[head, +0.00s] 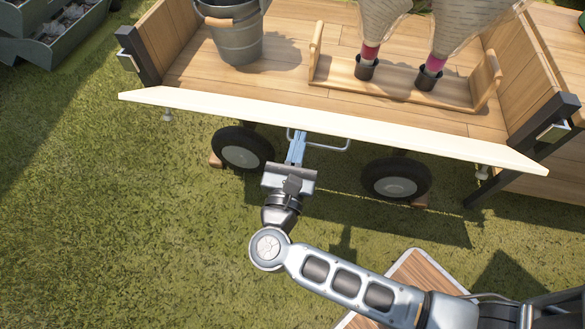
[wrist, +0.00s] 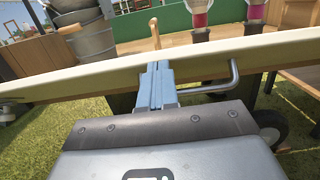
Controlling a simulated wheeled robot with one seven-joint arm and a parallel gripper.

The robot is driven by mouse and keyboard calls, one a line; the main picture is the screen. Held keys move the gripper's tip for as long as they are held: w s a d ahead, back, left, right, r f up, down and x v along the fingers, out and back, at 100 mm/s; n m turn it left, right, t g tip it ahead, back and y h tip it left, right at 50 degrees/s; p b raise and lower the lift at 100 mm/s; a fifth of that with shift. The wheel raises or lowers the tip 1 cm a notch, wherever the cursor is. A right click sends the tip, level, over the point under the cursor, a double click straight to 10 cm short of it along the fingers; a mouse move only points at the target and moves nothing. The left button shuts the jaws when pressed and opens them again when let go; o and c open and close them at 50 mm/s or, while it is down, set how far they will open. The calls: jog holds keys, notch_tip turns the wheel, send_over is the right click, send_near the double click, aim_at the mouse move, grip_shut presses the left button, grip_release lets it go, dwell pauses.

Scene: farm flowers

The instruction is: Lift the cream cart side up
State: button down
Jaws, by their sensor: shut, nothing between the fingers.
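The cream cart side (head: 330,131) is a long pale board along the near edge of the wooden cart bed (head: 285,75), sticking outward. In the wrist view the board (wrist: 90,80) crosses the picture at a slant. A grey metal handle (head: 342,145) hangs below it; its bent bar also shows in the wrist view (wrist: 234,78). My gripper (head: 297,138) is shut and empty, its blue fingers together beside the handle bar. In the wrist view the fingertips (wrist: 157,68) overlap the board's near face. I cannot tell whether they touch it.
On the cart bed stand a grey bucket (head: 234,40) and a wooden rack (head: 400,90) with wrapped bouquets (head: 378,25). Dark wheels (head: 242,148) sit below the board. A wood-topped surface (head: 405,285) is at lower right. Grass to the left is open.

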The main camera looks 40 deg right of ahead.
jog(key=w+d+r+g+y+p, duration=0.1)
jog(key=r+p, duration=0.1)
jog(key=p, duration=0.1)
jog(key=w+d+r+g+y+p, duration=0.1)
jog(key=r+p, duration=0.2)
jog(key=p, duration=0.1)
jog(key=w+d+r+y+p, duration=0.1)
jog(key=d+r+p, duration=0.1)
jog(key=p, duration=0.2)
jog(key=shift+d+r+g+y, duration=0.1)
jog(key=shift+r+g+y, duration=0.1)
jog(key=shift+g+y, duration=0.2)
jog(key=w+d+r+y+p, duration=0.1)
jog(key=w+d+r+p, duration=0.1)
jog(key=w+d+p, duration=0.2)
jog(key=shift+w+d+r+g+p, duration=0.35)
jog(key=shift+d+g+p, duration=0.05)
jog(key=shift+d+p, duration=0.9)
jog(key=shift+a, duration=0.1)
